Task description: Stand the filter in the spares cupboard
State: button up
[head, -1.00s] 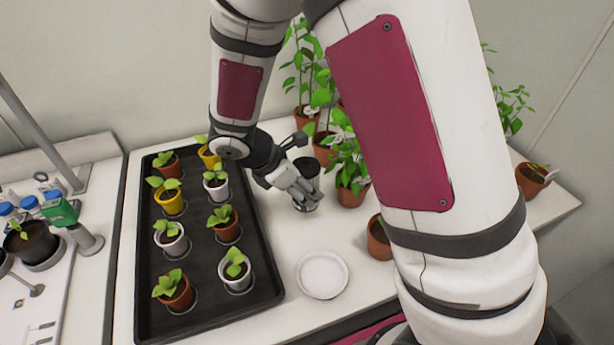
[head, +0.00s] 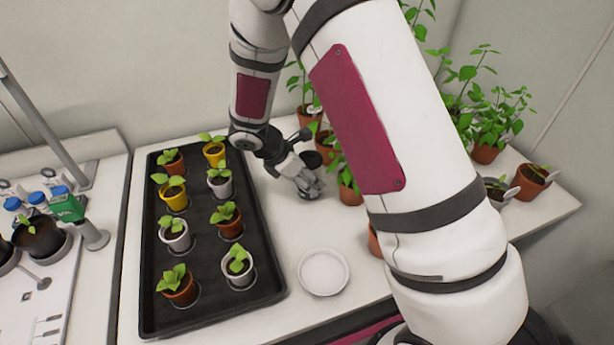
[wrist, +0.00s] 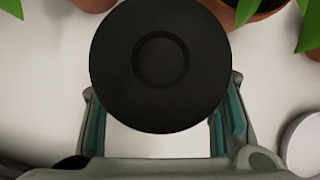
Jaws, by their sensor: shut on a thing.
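The filter appears to be the upright dark-topped cylinder (head: 311,158) in my gripper (head: 311,186), right of the seedling tray in the head view. In the wrist view its round black top (wrist: 160,95) with a shallow central recess fills the middle. My gripper's fingers (wrist: 162,122) lie on either side of it, shut on it; its lower body is mostly hidden. I cannot tell whether its base touches the bench. The spares cupboard cannot be made out in either view.
A black tray (head: 151,290) of potted seedlings lies left of my gripper. A white saucer (head: 323,272) is on the bench in front. Potted plants stand close behind and right of the filter, partly hidden by my arm. Bare bench lies between tray and saucer.

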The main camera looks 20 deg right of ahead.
jog(key=o, duration=0.8)
jog(key=shift+f, duration=0.2)
jog(key=o, duration=0.5)
jog(key=shift+c, duration=0.2)
jog(key=shift+r, duration=0.15)
